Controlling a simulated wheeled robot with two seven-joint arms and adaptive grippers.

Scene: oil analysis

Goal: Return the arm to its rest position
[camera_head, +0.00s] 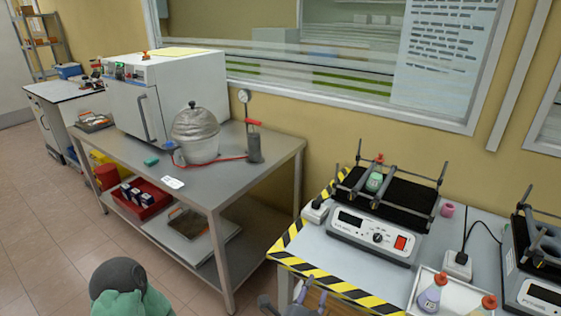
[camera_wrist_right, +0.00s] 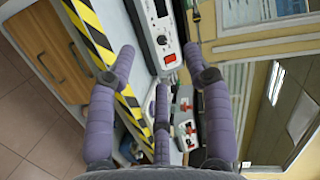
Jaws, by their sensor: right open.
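My right gripper (camera_head: 292,302) shows at the bottom edge of the head view, in front of the striped table's near edge, with only its grey-purple fingertips in the picture. In the right wrist view my right gripper (camera_wrist_right: 155,85) has its three segmented purple fingers spread apart with nothing between them. It is open and empty, apart from the table and the things on it.
A metal bench (camera_head: 235,172) stands at left. Floor (camera_head: 50,230) is clear at lower left.

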